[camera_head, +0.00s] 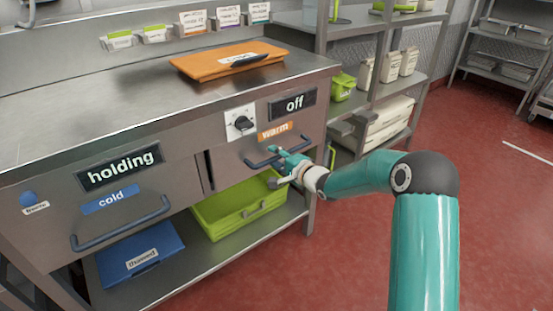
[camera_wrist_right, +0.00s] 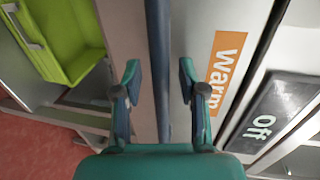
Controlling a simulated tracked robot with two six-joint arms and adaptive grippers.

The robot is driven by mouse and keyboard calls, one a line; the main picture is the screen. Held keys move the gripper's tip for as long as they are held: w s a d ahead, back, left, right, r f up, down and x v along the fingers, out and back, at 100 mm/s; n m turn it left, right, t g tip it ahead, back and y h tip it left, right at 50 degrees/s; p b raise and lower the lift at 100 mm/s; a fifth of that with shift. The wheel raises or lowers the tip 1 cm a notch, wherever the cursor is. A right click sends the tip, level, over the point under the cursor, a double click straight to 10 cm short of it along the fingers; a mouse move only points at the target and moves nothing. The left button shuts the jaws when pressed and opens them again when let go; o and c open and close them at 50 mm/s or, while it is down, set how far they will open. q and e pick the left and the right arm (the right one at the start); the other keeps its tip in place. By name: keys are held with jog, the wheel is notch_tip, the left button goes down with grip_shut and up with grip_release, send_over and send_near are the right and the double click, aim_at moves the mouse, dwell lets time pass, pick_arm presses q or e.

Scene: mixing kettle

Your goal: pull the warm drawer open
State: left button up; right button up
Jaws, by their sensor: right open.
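The warm drawer (camera_head: 232,154) is the grey right-hand drawer of the steel counter, marked by an orange "warm" label (camera_head: 275,131). The label also shows in the right wrist view (camera_wrist_right: 224,65). Its blue bar handle (camera_head: 257,163) runs across the front; in the right wrist view the handle (camera_wrist_right: 158,30) passes between the fingers. My right gripper (camera_head: 283,165) is at the right part of the handle. In the wrist view this gripper (camera_wrist_right: 160,76) is open, with a finger on each side of the bar and gaps showing. The drawer looks shut or nearly so. My left gripper is not in view.
The cold drawer (camera_head: 150,207) with its own handle is to the left. A knob (camera_head: 242,123) and an "off" sign (camera_head: 294,103) sit above the warm drawer. A green crate (camera_head: 225,212) and blue box (camera_head: 140,255) lie on the shelf below. Red floor in front is clear.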

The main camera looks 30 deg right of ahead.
jog(key=c, duration=0.8)
grip_shut()
jog(key=shift+s+f, duration=0.1)
jog(key=shift+s, duration=0.05)
